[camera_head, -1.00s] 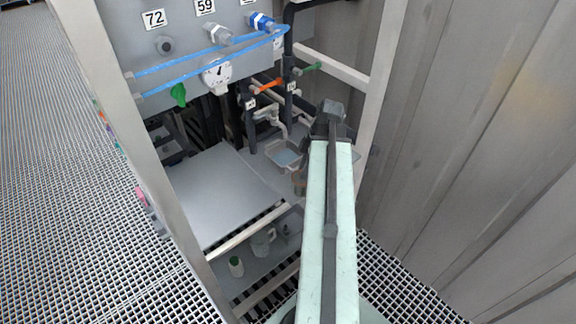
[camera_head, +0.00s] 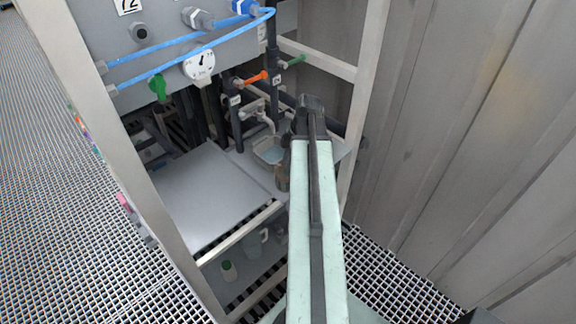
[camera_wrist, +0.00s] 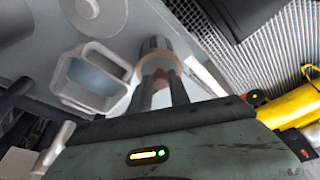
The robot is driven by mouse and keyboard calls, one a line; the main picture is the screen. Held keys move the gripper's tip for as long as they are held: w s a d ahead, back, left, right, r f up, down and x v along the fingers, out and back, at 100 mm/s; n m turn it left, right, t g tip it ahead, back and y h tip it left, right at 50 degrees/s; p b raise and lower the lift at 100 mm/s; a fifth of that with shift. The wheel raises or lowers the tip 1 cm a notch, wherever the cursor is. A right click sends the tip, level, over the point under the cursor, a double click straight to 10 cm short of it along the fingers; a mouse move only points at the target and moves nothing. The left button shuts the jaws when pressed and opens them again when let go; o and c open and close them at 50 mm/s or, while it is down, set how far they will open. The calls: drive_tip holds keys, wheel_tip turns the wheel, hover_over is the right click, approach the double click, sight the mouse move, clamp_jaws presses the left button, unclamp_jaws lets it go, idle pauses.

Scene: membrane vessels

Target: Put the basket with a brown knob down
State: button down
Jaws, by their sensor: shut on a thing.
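My gripper (camera_wrist: 158,92) points down over the shelf in the frame, and its fingers are closed on a rounded brown and grey piece (camera_wrist: 152,58), which I take as the knobbed part of the basket. In the head view this brown piece (camera_head: 283,178) hangs beside the end of my arm, partly hidden by it. A pale, rectangular, open-topped tray (camera_wrist: 70,98) with a bluish inside lies left of the fingers in the wrist view. It also shows in the head view (camera_head: 257,152). I cannot tell whether the tray is joined to the held piece.
A flat grey panel (camera_head: 200,195) lies left of my arm. Pipes with an orange-handled valve (camera_head: 256,77) stand behind the tray. A metal frame post (camera_head: 366,95) and corrugated wall (camera_head: 460,150) bound the right side.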

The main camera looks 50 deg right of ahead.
drive_tip(key=c, duration=1.2)
unclamp_jaws()
drive_tip(key=shift+f, duration=0.15)
drive_tip(key=p+v, duration=1.2)
drive_tip(key=shift+r, duration=0.25)
